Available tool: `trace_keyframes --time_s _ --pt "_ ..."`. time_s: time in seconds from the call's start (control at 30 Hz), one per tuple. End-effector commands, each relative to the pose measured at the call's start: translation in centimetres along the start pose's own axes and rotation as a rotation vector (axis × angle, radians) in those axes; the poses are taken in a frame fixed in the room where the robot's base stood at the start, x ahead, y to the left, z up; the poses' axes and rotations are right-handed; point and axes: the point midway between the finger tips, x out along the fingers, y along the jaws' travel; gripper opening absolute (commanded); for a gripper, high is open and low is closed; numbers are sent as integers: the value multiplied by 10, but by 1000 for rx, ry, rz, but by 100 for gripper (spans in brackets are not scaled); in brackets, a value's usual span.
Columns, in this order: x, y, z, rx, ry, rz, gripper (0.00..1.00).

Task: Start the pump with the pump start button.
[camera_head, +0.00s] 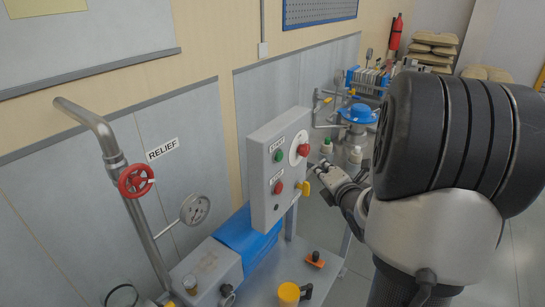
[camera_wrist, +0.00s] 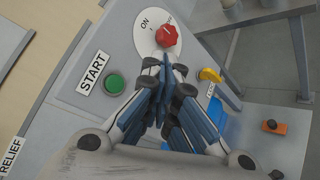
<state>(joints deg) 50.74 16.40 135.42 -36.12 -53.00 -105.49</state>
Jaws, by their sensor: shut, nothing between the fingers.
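The grey control box (camera_head: 262,178) stands above the bench in the head view. Its green button (camera_head: 278,156) sits under a START label, and a red button (camera_head: 278,187) sits lower, under a second label. In the wrist view the green button (camera_wrist: 114,83) is beside the START label (camera_wrist: 93,73), left of my fingers. My gripper (camera_head: 314,168) is shut and empty, to the right of the box. In the wrist view my gripper (camera_wrist: 163,68) points toward a red rotary knob (camera_wrist: 166,36) on a white ON plate, apart from the green button. The red button is hidden there.
A yellow handle (camera_head: 304,187) projects from the box near my fingers. A pipe with a red valve wheel (camera_head: 135,180) and a gauge (camera_head: 195,209) stand left. A blue-covered unit (camera_head: 247,242) lies below the box. A yellow cup (camera_head: 288,294) is on the bench.

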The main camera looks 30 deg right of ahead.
Motion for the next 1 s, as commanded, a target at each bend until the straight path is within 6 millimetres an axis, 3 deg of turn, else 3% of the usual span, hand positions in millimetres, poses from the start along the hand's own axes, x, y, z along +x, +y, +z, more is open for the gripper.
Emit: trace_keyframes --time_s 0.33,0.8,1.0 --pt "7 7 -6 1 2 2 0" --pt "51 36 -38 0 1 2 0" --pt "60 43 -45 2 1 0 0"
